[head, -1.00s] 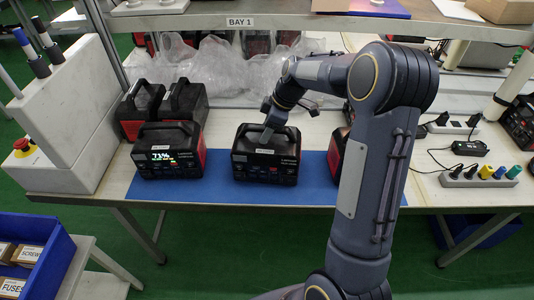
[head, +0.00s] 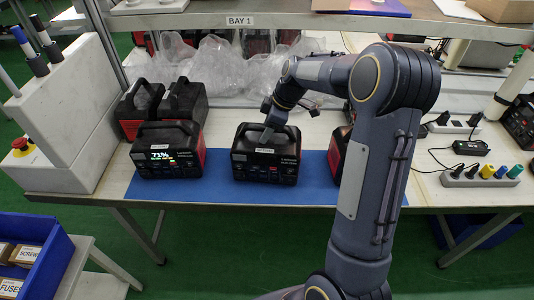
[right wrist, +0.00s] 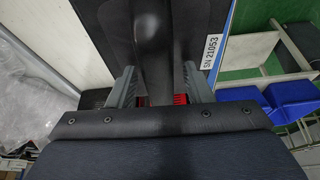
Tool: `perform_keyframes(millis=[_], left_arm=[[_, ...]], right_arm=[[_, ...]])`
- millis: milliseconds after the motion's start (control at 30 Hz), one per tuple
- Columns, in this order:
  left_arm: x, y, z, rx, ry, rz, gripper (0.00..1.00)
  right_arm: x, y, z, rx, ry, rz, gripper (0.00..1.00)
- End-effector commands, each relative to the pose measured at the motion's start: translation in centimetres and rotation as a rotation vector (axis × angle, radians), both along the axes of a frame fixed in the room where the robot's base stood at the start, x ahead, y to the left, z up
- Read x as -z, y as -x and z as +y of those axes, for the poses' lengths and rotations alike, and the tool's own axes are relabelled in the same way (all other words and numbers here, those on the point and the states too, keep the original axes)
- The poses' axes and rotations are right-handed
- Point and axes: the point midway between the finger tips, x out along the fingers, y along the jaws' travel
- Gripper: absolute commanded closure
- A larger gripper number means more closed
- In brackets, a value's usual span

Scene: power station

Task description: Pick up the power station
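The middle power station (head: 265,163), a black box with a top handle and red side, stands upright on the blue mat (head: 230,192). My right gripper (head: 270,132) reaches down onto its handle. In the right wrist view, the dark handle (right wrist: 155,50) runs between the two grey fingers of my right gripper (right wrist: 160,85), which sit close against its sides. A white label reading SN 21053 (right wrist: 209,50) shows beside it. Another power station (head: 168,152), its display reading 73%, stands on the mat to the left. A third (head: 337,150) is mostly hidden behind my right arm. My left gripper is out of view.
Two more black units (head: 183,100) stand behind the left station. Clear plastic wrap (head: 220,65) lies at the back under the BAY 1 shelf (head: 240,21). A white box with a red button (head: 65,125) bounds the left. Plugs and a power strip (head: 480,177) lie right.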

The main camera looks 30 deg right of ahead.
Motion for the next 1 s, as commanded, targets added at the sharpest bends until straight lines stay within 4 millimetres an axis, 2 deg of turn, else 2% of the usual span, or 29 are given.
perform_keyframes(millis=[33,333,1000], left_arm=[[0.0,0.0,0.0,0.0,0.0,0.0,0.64],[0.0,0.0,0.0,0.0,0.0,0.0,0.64],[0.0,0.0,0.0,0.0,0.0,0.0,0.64]], right_arm=[[0.0,0.0,0.0,0.0,0.0,0.0,0.61],[0.01,0.0,0.0,0.0,0.0,0.0,1.0],[0.02,0.0,0.01,0.0,-0.001,0.001,1.0]])
